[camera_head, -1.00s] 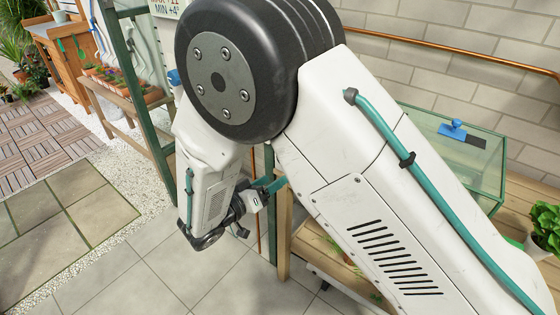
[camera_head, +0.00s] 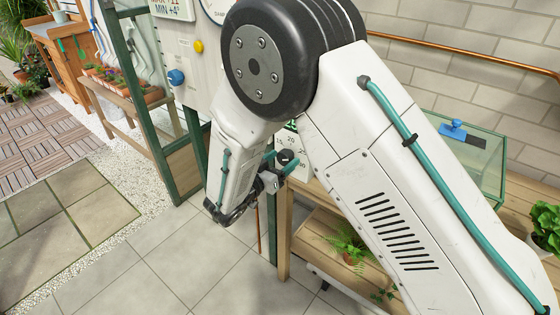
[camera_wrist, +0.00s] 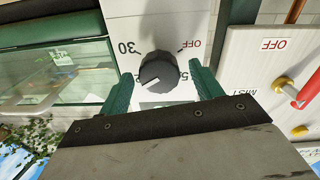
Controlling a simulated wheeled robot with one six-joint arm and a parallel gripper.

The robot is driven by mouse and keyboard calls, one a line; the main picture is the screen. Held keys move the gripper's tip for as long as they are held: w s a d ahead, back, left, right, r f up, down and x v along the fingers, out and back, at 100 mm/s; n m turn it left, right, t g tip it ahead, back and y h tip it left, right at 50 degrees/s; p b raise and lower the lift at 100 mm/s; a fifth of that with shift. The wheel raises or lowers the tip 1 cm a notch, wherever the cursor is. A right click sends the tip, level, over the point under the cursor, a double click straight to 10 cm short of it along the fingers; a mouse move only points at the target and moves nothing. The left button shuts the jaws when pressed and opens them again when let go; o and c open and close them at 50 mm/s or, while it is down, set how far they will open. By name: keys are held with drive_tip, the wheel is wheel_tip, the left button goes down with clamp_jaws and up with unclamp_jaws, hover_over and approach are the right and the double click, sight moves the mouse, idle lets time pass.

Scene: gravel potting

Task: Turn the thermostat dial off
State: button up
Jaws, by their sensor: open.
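The thermostat dial (camera_wrist: 158,72) is a black ribbed knob on a white panel in the wrist view. "30" is printed to its left and a red "OFF" to its upper right; other numbers are partly hidden. The dial's white mark points to the lower left, away from OFF. My gripper (camera_wrist: 160,76) is open, with one green finger on each side of the dial; I cannot tell whether either touches it. In the head view the dial (camera_head: 286,157) shows dark beside my gripper (camera_head: 279,165), partly hidden by it.
A red-handled lever (camera_wrist: 306,94) sits on a plate marked OFF and MIST, right of the dial. A blue knob (camera_head: 176,77) and a yellow button (camera_head: 198,46) are on the wall panel. A glass case (camera_head: 455,150) and a potted fern (camera_head: 348,245) stand at the right.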

drive_tip(key=c, duration=1)
